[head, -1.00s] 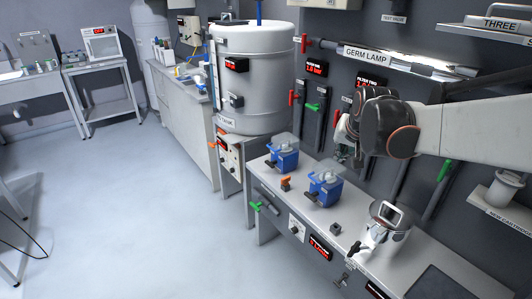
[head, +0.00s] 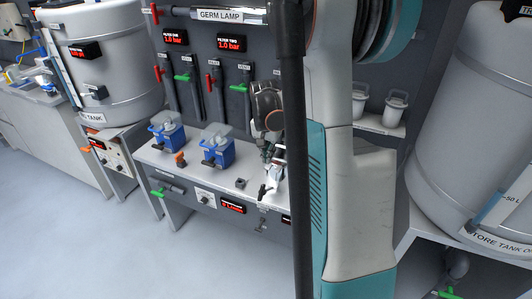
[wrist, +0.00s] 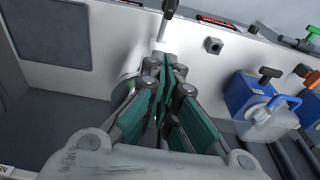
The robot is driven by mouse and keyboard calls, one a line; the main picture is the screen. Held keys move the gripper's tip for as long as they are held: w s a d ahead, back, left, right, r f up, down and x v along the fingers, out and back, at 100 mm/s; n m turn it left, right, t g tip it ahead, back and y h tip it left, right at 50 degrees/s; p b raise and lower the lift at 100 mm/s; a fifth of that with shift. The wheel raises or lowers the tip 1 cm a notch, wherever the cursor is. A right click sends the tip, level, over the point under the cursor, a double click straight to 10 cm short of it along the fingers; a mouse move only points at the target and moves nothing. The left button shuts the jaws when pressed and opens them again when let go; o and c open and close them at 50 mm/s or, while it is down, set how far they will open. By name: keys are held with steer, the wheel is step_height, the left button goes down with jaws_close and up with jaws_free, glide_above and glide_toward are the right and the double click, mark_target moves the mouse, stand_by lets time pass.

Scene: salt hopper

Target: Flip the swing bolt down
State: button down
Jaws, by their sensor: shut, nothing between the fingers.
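The swing bolt, a pale rod with a black knob (wrist: 170,7), sticks out past my fingertips at the top of the wrist view. In the head view its black knob (head: 263,190) shows at the front of the small metal housing (head: 277,178) on the bench. The housing (wrist: 128,88) is mostly hidden behind my fingers in the wrist view. My gripper (wrist: 168,62) is shut and empty, with its tips close to the rod's base. I cannot tell if they touch. My gripper (head: 270,152) hangs over the housing in the head view, partly hidden.
Two blue pump units (head: 168,138) (head: 217,152) stand left of the housing on the bench (head: 195,175). Pipes with red and green valve handles (head: 183,78) line the wall behind. A large tank (head: 480,130) stands at the right. The floor in front (head: 120,240) is clear.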

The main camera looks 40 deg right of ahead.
mark_target(262, 190)
steer(key=f, duration=0.2)
steer(key=f+b, duration=0.1)
steer(key=f, duration=0.1)
steer(key=f+b, duration=0.1)
steer(key=f, duration=0.2)
steer(key=shift+s+a+f, duration=0.1)
steer(key=shift+a, duration=0.25)
steer(key=shift+s+a+f+b, duration=0.15)
steer(key=shift+a+f+b, duration=0.25)
steer(key=shift+f+b, duration=0.1)
steer(key=shift+h, duration=0.6)
steer(key=a+f+b, duration=0.1)
steer(key=s+a+f, duration=0.1)
steer(key=a+f+b, duration=0.1)
steer(key=a, duration=0.1)
steer(key=shift+s+f+b, duration=0.1)
steer(key=shift+s+b, duration=0.2)
steer(key=shift+b, duration=0.05)
